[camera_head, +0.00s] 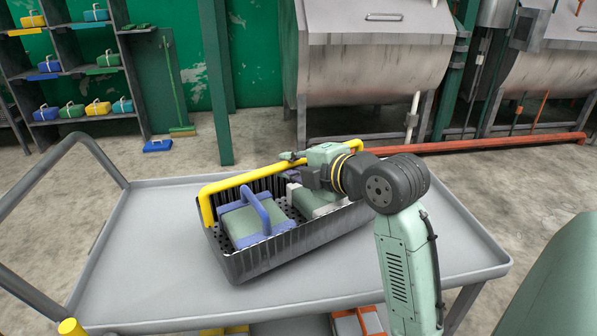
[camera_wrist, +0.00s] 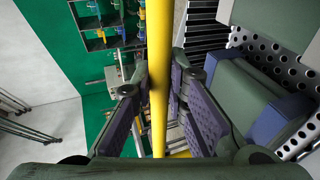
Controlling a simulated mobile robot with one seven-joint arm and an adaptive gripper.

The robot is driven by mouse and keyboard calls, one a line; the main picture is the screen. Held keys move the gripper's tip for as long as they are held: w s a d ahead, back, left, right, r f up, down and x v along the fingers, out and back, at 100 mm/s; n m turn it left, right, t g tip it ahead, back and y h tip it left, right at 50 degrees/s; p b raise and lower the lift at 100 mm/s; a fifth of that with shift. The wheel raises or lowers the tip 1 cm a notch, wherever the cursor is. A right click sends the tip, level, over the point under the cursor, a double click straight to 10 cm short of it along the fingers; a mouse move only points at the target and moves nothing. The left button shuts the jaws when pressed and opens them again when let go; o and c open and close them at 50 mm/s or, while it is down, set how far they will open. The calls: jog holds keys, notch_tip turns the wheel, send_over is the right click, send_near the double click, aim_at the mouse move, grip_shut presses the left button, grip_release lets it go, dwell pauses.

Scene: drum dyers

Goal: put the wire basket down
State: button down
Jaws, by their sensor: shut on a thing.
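The wire basket (camera_head: 285,245) is a dark ribbed tray with a perforated floor and a yellow bar handle (camera_head: 240,180) over it. It is at the middle of the grey cart top; I cannot tell whether its base touches it. My gripper (camera_head: 297,160) is shut on the yellow handle. In the wrist view the handle (camera_wrist: 158,110) runs between my fingers (camera_wrist: 158,88). My arm hides the basket's right end.
The cart top (camera_head: 145,255) has bare room left and right of the basket. Its push rail (camera_head: 40,180) rises at the left. A shelf with colored boxes (camera_head: 75,65) stands at the back left, and metal drums (camera_head: 370,60) stand behind.

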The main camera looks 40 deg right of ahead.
jog(key=shift+w+d+f+p, duration=0.4)
jog(key=shift+w+f, duration=0.3)
jog(key=shift+f, duration=0.2)
jog(key=shift+w+d+f+p, duration=0.35)
jog(key=shift+w+f, duration=0.3)
jog(key=shift+f, duration=0.2)
jog(key=c, duration=2)
grip_release()
jog(key=shift+f, duration=0.2)
jog(key=shift+c, duration=0.2)
jog(key=o, duration=0.5)
jog(key=shift+c, duration=0.2)
jog(key=shift+r, duration=0.1)
jog(key=b+v, duration=0.3)
jog(key=v, duration=0.9)
